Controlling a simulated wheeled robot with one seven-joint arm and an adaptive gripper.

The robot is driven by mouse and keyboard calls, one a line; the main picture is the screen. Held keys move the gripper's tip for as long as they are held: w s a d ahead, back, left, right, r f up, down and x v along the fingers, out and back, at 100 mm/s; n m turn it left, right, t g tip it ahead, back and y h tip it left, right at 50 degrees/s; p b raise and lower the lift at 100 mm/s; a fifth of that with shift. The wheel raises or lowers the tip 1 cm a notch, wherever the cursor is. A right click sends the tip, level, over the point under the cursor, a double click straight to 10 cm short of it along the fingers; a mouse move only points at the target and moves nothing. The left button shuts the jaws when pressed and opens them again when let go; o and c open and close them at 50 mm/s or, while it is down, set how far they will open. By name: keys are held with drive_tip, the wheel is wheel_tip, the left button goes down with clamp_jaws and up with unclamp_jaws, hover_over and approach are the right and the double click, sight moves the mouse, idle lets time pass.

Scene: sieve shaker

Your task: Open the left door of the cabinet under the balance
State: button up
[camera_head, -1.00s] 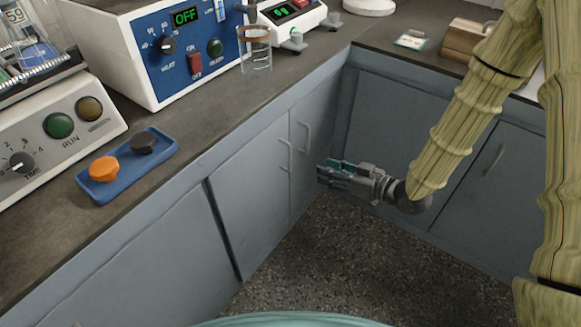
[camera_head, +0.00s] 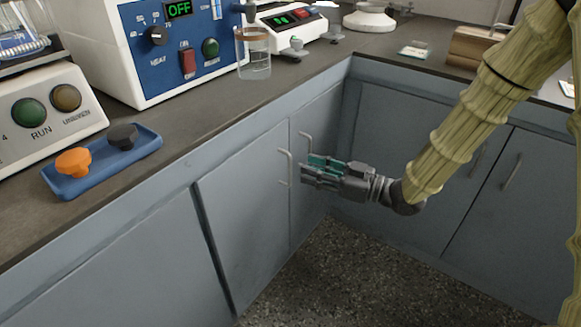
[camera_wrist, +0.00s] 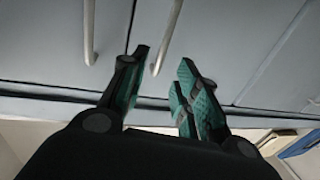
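The left cabinet door (camera_head: 245,200) is grey and shut, with a pale vertical bar handle (camera_head: 285,167) near its right edge. The right door (camera_head: 318,160) beside it is also shut and has its own handle (camera_head: 306,145). The balance (camera_head: 287,22), white with a green display, stands on the counter above. My gripper (camera_head: 305,171) is open and empty, sideways just right of the left door's handle. In the wrist view, the fingers of my gripper (camera_wrist: 163,60) are apart. One handle (camera_wrist: 168,35) appears between the fingertips, and the other (camera_wrist: 89,30) lies outside them. Contact cannot be told.
A glass beaker (camera_head: 254,55) and a blue-fronted device (camera_head: 180,45) stand on the counter. A blue tray (camera_head: 105,170) with orange and black knobs lies near its edge. More cabinets (camera_head: 400,150) line the right side. The speckled floor (camera_head: 330,270) is clear.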

drive_tip(key=b, duration=0.2)
hover_over(290, 185)
drive_tip(key=shift+w, duration=0.25)
clamp_jaws()
